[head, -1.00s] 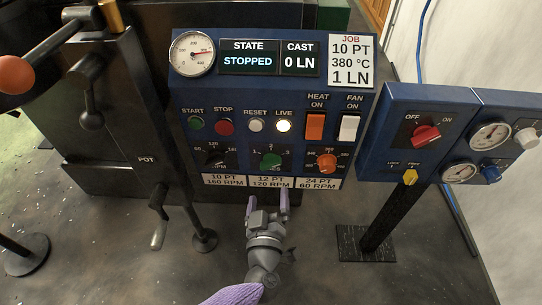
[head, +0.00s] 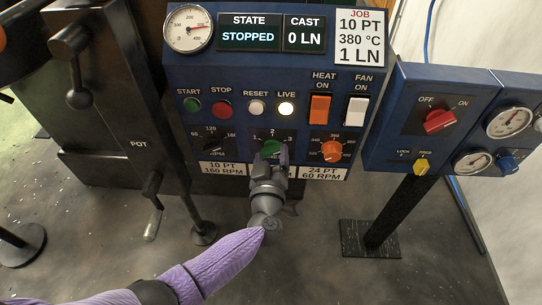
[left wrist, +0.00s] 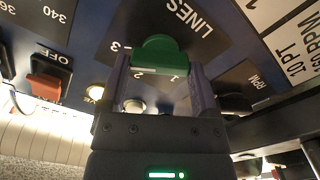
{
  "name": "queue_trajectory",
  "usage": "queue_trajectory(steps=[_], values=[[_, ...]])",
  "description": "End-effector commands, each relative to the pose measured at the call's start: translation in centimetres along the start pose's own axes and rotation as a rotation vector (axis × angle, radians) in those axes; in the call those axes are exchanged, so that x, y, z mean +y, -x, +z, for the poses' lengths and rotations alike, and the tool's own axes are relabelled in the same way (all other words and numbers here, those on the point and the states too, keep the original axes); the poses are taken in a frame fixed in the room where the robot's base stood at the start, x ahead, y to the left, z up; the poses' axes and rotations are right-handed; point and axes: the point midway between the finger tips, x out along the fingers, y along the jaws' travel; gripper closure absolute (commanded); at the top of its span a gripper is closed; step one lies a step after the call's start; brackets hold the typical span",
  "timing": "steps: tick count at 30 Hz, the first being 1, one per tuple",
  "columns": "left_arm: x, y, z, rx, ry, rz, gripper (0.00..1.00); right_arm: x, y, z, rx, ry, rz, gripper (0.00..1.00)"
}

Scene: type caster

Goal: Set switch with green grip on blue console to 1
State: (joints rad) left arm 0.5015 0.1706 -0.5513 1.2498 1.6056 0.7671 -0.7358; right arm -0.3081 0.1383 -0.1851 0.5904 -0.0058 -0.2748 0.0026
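The switch with the green grip (head: 271,147) is low on the blue console (head: 220,75), with 1 at its left, 2 above and 3 at its right. The green grip also shows large in the left wrist view (left wrist: 160,52). I cannot tell for sure which number it points to. My left gripper (head: 271,157) reaches up to the switch from below. In the left wrist view the gripper (left wrist: 160,80) has its fingers apart, one on each side of the green grip. Contact with it is not clear. My right gripper is not in view.
An RPM knob (head: 217,145) and an orange-grip knob (head: 333,151) flank the switch. Above are a green START button (head: 192,107), a red STOP button (head: 222,109) and orange (head: 320,107) and white (head: 357,109) rockers. A second blue panel (head: 400,105) stands at right.

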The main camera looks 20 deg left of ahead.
Motion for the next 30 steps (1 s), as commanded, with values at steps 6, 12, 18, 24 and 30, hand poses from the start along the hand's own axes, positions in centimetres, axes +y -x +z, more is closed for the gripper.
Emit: queue_trajectory(steps=[6,12,18,24,30], values=[[-0.01,0.02,0.03,-0.001,0.001,0.0,0.8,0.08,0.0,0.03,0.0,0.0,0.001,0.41],[-0.05,0.04,0.06,-0.002,0.039,-0.001,0.8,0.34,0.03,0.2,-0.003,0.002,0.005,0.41],[-0.04,0.05,0.09,-0.003,0.155,-0.002,0.8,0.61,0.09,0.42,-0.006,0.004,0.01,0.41],[-0.09,0.08,0.16,-0.003,0.335,-0.003,0.8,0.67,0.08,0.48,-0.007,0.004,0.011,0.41],[-0.15,0.08,0.19,-0.002,0.525,-0.003,0.8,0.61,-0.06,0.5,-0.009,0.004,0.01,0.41]])
